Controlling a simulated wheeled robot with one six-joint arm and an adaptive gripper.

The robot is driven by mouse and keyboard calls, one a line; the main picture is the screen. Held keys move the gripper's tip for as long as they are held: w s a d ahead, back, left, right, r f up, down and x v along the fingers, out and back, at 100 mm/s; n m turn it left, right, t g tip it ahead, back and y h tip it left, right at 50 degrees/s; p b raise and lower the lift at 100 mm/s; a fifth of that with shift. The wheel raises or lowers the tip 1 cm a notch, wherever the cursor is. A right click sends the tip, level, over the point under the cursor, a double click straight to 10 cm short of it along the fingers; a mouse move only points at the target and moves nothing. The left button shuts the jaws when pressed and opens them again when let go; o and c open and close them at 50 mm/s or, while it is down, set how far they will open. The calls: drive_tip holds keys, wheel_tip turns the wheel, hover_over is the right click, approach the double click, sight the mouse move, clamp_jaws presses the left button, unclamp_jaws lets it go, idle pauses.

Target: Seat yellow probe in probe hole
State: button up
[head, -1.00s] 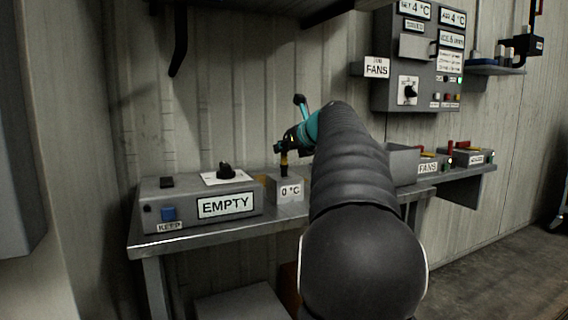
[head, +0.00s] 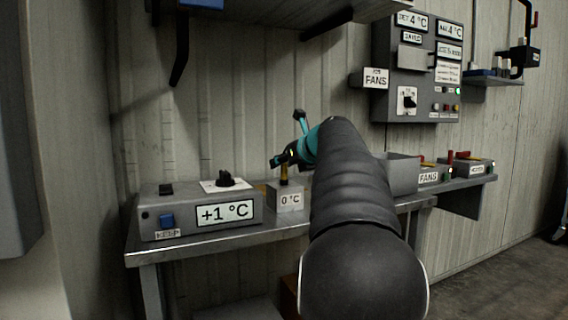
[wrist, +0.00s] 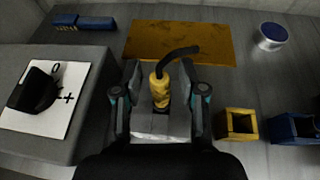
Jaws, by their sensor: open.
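The yellow probe (wrist: 160,90) stands upright in the small grey block labelled 0 °C (head: 290,199), with its black cable curving up and to the right in the wrist view. The hole itself is hidden beneath the probe. My gripper (wrist: 160,108) is open, with one finger on each side of the probe. In the head view my gripper (head: 284,160) is just above the block, and a little yellow of the probe shows below it. The grey box (head: 196,211) beside the block has a display reading +1 °C.
The grey box carries a black knob (wrist: 34,90) and a blue KEEP button (head: 167,220). A shelf hangs above the bench.

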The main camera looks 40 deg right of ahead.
drive_tip(key=v, duration=1.2)
drive_tip(key=shift+p, duration=0.3)
drive_tip(key=s+a+f+n+g+y, duration=0.1)
drive_tip(key=s+a+f+n+g, duration=0.1)
drive_tip(key=a+f+n, duration=0.8)
drive_tip(key=s+a+f+n+g+y, duration=0.15)
drive_tip(key=a+f+n, duration=0.4)
drive_tip(key=a, duration=0.75)
drive_tip(key=s+a+f+n+g, duration=0.2)
drive_tip(key=s+a+f+n, duration=0.4)
drive_tip(key=n, duration=0.5)
drive_tip(key=s+a+f+n+g+h, duration=0.1)
drive_tip(key=s+a+f+n+g, duration=0.1)
drive_tip(key=s+a+f+n, duration=0.4)
drive_tip(key=s+f+n, duration=0.3)
drive_tip(key=f+n, duration=0.1)
drive_tip(key=f, duration=0.3)
drive_tip(key=shift+s+a+n, duration=0.2)
drive_tip(key=shift+s+n, duration=0.15)
drive_tip(key=shift+s, duration=0.05)
